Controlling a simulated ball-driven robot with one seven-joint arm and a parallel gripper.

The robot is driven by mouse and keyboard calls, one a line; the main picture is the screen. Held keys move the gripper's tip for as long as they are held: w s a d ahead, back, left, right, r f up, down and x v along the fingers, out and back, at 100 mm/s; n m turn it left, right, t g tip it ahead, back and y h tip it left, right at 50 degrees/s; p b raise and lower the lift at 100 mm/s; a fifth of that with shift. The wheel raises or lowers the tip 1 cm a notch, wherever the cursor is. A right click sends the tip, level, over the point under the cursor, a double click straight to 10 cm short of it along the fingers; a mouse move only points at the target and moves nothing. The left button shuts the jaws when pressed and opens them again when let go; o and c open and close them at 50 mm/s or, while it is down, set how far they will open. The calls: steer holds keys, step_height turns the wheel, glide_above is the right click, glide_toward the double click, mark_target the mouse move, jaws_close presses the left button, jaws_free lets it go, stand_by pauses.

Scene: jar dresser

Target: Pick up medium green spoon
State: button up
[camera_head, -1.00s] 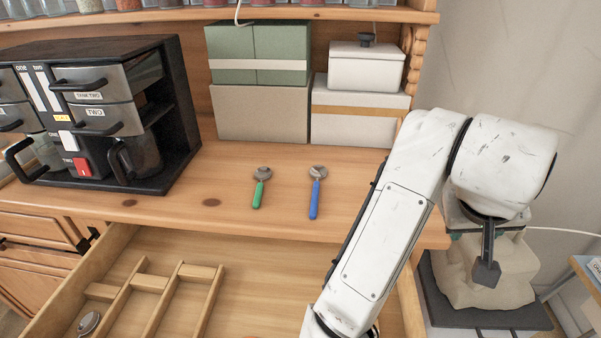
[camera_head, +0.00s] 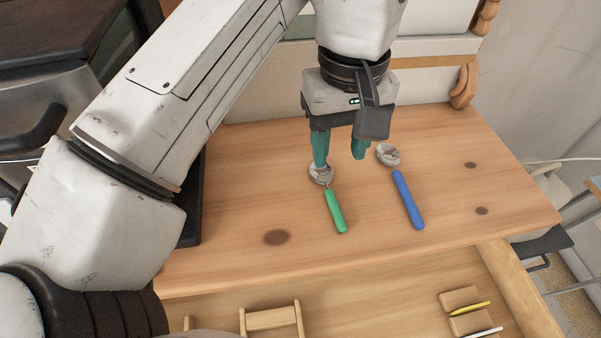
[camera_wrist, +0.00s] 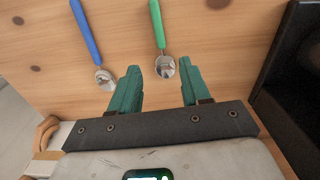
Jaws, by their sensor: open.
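The green-handled spoon (camera_head: 335,208) lies on the wooden dresser top, its metal bowl partly behind a gripper finger in the head view. In the wrist view the green spoon (camera_wrist: 157,24) lies with its bowl just beyond and between the fingertips. My gripper (camera_head: 340,160) has teal fingers and is open and empty, above the bowl end of the green spoon. It also shows in the wrist view (camera_wrist: 160,72). A blue-handled spoon (camera_head: 408,200) lies to the right of the green one in the head view; in the wrist view this blue spoon (camera_wrist: 86,34) is at left.
An open drawer (camera_head: 375,300) with wooden dividers is below the dresser top (camera_head: 255,205). A yellow-handled item (camera_head: 470,309) lies in it at right. A black cabinet (camera_head: 75,70) stands at left, and boxes (camera_head: 430,80) stand behind the gripper.

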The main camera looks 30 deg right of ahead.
glide_above(331, 197)
step_height(331, 197, down, 5)
steer(key=shift+w+f, duration=0.1)
steer(key=shift+w, duration=0.05)
steer(key=shift+f+p, duration=0.75)
steer(key=shift+f, duration=1.9)
jaws_close()
